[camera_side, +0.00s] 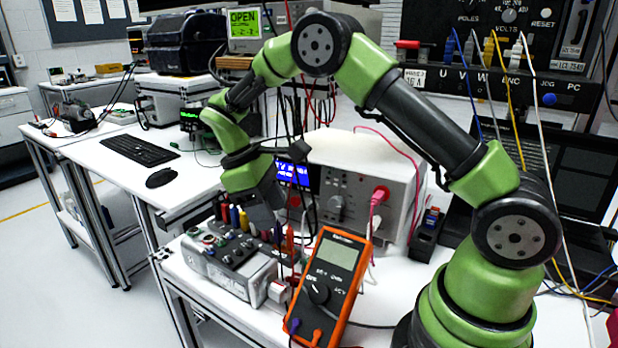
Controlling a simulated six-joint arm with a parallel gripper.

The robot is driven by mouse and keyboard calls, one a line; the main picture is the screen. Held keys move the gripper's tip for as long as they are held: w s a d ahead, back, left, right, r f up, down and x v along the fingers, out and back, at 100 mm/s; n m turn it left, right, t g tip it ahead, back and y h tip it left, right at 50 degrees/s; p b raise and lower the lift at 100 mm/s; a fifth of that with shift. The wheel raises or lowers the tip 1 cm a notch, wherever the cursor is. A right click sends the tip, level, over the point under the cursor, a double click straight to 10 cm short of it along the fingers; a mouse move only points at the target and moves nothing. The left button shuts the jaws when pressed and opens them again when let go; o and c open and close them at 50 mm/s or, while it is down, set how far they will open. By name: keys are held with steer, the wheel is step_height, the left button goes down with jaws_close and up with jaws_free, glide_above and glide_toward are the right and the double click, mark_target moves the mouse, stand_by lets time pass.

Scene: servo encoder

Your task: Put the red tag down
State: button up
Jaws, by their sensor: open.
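My gripper (268,205) points down over the grey terminal box (228,272), which carries several coloured plugs and leads. Its fingers are dark and small in the picture, and they are open. No red tag can be clearly made out. Small red parts show among the plugs on the box, close to the gripper. I cannot tell whether one of them is the tag or whether anything touches the fingers. Part of the box top is hidden behind the gripper and cables.
An orange multimeter (330,285) stands tilted in front, right of the box. A white instrument (365,178) with a blue display and pink leads stands behind. A black keyboard (134,150) and mouse (162,178) lie on the left bench. Hanging cables crowd the space around my gripper.

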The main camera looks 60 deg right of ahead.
steer(key=s+a+r+m+t+y, duration=0.2)
steer(key=s+r+m+t, duration=0.4)
steer(key=r, duration=0.8)
steer(key=s+a+r+m+t+y, duration=0.1)
steer(key=s+t, duration=0.4)
steer(key=s, duration=0.7)
steer(key=shift+s+a+r+m+y, duration=0.4)
steer(key=shift+a+r+m, duration=0.1)
steer(key=shift+r+m, duration=0.4)
